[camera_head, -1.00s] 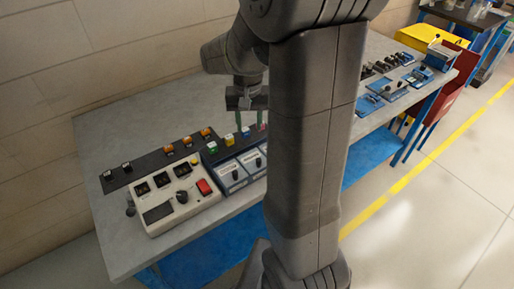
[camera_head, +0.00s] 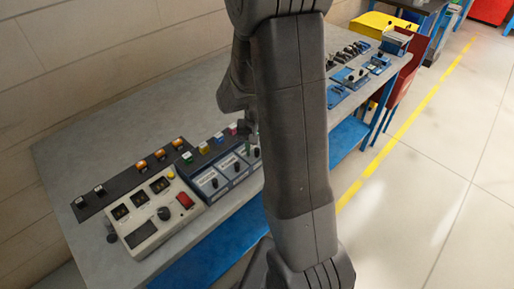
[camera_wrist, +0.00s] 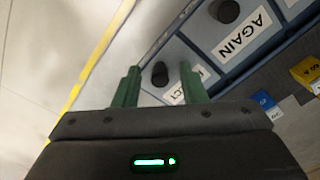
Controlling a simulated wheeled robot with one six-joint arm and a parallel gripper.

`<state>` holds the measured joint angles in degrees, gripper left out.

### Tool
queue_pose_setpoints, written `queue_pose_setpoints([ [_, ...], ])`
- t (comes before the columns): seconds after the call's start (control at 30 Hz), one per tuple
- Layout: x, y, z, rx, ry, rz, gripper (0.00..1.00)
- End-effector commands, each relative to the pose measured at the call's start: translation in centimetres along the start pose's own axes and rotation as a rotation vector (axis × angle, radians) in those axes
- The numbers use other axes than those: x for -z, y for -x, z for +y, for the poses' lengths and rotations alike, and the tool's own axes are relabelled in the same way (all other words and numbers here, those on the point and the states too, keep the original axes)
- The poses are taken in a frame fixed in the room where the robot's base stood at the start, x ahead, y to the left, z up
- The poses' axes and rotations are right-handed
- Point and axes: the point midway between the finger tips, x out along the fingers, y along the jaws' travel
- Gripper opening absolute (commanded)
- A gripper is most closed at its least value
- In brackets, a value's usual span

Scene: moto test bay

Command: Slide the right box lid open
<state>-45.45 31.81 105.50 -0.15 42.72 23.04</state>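The right box (camera_head: 255,153) is at the right end of the row of blue boxes in the head view, partly hidden behind my arm. In the wrist view its blue lid (camera_wrist: 178,53) carries a dark knob (camera_wrist: 160,73) and a white label, partly hidden by a finger. My gripper (camera_wrist: 159,70) is open, with its two green fingers on either side of the knob and visible space between. Whether a finger touches it, I cannot tell. In the head view my gripper (camera_head: 248,145) is mostly hidden by my arm. The lid looks closed.
The box labelled AGAIN (camera_wrist: 242,35), with its own knob (camera_wrist: 225,10), adjoins the right box. Coloured blocks, one yellow (camera_wrist: 306,71) and one blue (camera_wrist: 263,100), stand on the strip behind the boxes. A control panel (camera_head: 150,218) is left of the boxes. Bare bench lies behind.

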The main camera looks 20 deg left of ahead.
Motion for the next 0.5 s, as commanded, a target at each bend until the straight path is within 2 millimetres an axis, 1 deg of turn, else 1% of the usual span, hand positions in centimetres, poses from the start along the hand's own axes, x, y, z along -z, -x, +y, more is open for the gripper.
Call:
queue_pose_setpoints([
  [0.03,0.01,0.01,0.0,0.0,0.0,0.0,0.3],
  [0.1,0.01,0.02,0.0,0.0,0.0,0.0,0.16],
  [0.2,0.01,0.03,0.0,0.0,0.0,0.0,0.0],
  [0.4,0.11,0.03,-0.09,0.0,0.0,0.0,0.0],
  [0.5,0.74,0.01,-0.7,0.0,0.001,0.001,0.0],
])
